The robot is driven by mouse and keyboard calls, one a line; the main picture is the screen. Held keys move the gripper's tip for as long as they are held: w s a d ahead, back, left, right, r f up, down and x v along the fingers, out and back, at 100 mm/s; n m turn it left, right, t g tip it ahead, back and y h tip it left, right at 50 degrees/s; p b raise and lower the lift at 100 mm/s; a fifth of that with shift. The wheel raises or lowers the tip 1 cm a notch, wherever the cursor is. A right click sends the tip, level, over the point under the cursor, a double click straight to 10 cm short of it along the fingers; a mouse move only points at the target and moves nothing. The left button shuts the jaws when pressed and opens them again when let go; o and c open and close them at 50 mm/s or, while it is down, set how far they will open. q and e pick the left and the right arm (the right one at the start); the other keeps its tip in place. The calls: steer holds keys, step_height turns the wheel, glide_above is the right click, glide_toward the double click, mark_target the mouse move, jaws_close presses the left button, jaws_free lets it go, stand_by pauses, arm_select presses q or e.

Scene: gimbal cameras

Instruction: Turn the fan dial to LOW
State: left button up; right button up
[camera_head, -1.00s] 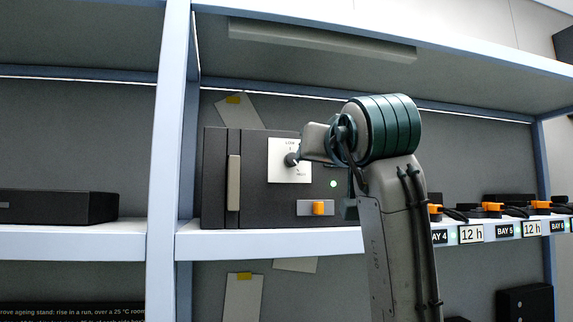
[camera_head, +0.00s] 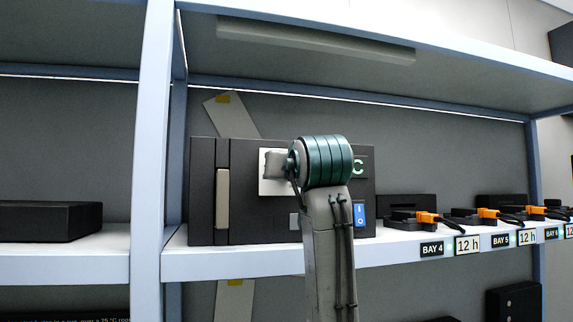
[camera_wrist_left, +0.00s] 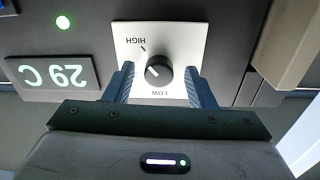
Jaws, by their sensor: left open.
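The fan dial (camera_wrist_left: 158,73) is a dark round knob on a white plate (camera_wrist_left: 125,38) marked HIGH and LOW. In the left wrist view the plate is upside down, with LOW at the bottom. The knob's white pointer line slants to the upper left, toward the HIGH side. My left gripper (camera_wrist_left: 160,70) is open, with one finger on each side of the knob; contact cannot be told. In the head view my left wrist hides the dial and most of the white plate (camera_head: 266,186).
The dark fan unit (camera_head: 255,150) stands on the shelf, with a display (camera_wrist_left: 48,77) reading 29 C, a green light (camera_wrist_left: 63,22) and a blue switch (camera_head: 360,215). A light vertical handle (camera_head: 223,198) is left of the plate. Shelf posts (camera_head: 152,120) and bay devices (camera_head: 425,217) flank it.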

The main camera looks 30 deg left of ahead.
arm_select(q)
steer(key=shift+d, duration=0.15)
steer(key=c, duration=1)
steer(key=shift+o, duration=0.2)
arm_select(e)
steer(key=shift+s+d, duration=0.75)
steer(key=shift+d, duration=0.2)
steer(key=shift+f, duration=0.1)
